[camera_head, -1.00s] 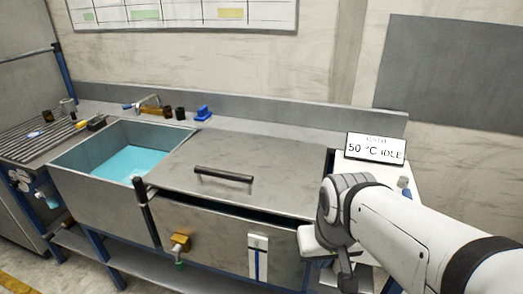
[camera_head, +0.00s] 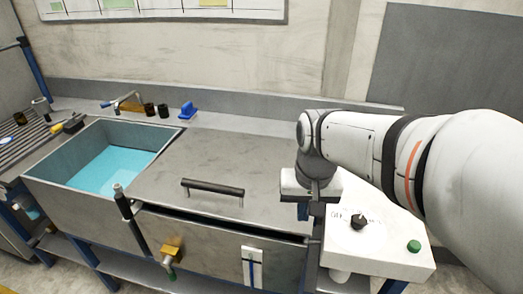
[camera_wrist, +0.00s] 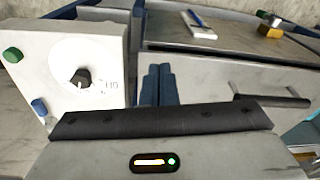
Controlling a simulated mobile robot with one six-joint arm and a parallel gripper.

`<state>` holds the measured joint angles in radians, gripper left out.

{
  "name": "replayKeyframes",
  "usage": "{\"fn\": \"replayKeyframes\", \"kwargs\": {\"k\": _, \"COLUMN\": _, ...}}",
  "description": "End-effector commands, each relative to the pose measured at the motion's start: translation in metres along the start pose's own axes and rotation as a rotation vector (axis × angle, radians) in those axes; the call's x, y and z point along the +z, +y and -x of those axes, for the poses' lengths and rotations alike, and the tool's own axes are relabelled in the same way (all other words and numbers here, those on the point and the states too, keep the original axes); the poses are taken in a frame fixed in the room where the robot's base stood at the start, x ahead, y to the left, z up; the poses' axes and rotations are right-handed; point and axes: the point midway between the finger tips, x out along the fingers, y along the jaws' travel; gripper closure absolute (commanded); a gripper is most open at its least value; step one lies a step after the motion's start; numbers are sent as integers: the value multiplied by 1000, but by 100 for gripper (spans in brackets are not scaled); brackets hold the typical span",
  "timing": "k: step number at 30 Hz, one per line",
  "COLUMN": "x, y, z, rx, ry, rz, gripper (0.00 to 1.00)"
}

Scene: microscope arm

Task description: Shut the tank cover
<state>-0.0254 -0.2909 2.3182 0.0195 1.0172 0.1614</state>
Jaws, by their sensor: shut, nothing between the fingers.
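The tank cover (camera_head: 225,165) is a flat grey metal lid with a black bar handle (camera_head: 213,187) near its front edge. A dark gap shows between its front edge and the tank front (camera_head: 205,238), so it does not sit flush there. My gripper (camera_head: 304,211) is shut and empty, with blue fingers pointing down by the cover's right front corner, apart from the handle. In the wrist view the shut fingers (camera_wrist: 156,85) stand beside the cover (camera_wrist: 215,78), with the handle (camera_wrist: 270,100) to the right. Whether the fingers touch the cover I cannot tell.
A white control box (camera_head: 375,238) with a black knob and green button is close on the right. An open basin (camera_head: 55,165) with blue liquid is left of the cover. A black-topped lever (camera_head: 128,215) stands at the cover's left front corner. The cover's top is clear.

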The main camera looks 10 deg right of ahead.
Motion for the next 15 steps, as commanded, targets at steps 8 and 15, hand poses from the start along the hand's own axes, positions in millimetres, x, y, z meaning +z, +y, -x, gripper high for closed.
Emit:
{"fn": "replayKeyframes", "kwargs": {"k": 8, "x": -62, "y": -37, "z": 58, "rx": 21, "ry": -161, "rz": -168, "gripper": 100}}
{"fn": "replayKeyframes", "kwargs": {"k": 15, "x": -72, "y": -46, "z": 53, "rx": 33, "ry": -199, "rz": -211, "gripper": 100}}
